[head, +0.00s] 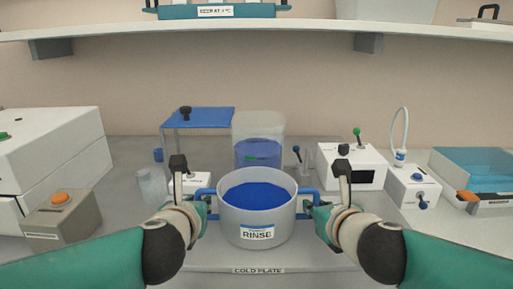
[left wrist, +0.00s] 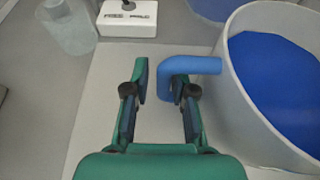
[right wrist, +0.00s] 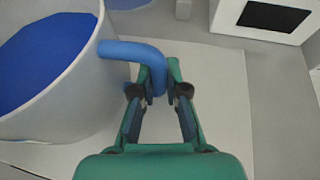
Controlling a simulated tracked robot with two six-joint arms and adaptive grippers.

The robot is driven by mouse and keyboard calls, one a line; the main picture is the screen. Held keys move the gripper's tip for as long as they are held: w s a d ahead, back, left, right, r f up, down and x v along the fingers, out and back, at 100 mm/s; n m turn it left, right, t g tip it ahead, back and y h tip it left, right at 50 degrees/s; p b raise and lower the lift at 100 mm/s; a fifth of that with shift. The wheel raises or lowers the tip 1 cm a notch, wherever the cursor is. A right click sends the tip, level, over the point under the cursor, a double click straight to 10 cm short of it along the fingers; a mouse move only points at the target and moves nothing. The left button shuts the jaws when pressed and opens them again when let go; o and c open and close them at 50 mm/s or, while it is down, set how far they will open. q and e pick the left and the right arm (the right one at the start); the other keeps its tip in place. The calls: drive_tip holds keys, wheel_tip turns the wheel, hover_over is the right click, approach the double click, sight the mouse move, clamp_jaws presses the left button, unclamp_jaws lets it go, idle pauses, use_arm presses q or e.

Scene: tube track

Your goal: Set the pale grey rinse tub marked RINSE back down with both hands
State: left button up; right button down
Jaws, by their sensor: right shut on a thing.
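The pale grey round tub marked RINSE (head: 257,214) is upright at the centre, holding blue liquid. It is over the cold plate (head: 300,258); whether its base touches is hard to tell. A blue handle stands out on each side. My right gripper (head: 314,204) is shut on the right handle, which shows between its fingers in the right wrist view (right wrist: 155,72). My left gripper (head: 205,205) is beside the left handle; in the left wrist view its fingers (left wrist: 155,82) are apart, with the handle (left wrist: 188,66) at the right finger.
Behind the tub stands a clear container (head: 259,130) with blue liquid. Small white boxes with knobs (head: 346,166) stand to the right. A glass beaker (head: 151,187) and an orange-button box (head: 61,213) are at left. A shelf (head: 200,33) spans above.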

use_arm(q)
drive_tip(key=shift+o, duration=0.8)
drive_tip(key=shift+d, duration=0.1)
use_arm(e)
drive_tip(key=shift+r, duration=0.25)
use_arm(q)
drive_tip(key=shift+s, duration=0.15)
drive_tip(key=v, duration=1.1)
drive_tip(key=shift+s+r, duration=0.1)
drive_tip(key=shift+s, duration=0.2)
use_arm(e)
drive_tip(key=c, duration=1.1)
unclamp_jaws()
drive_tip(key=shift+f, duration=0.1)
drive_tip(key=shift+s, duration=0.1)
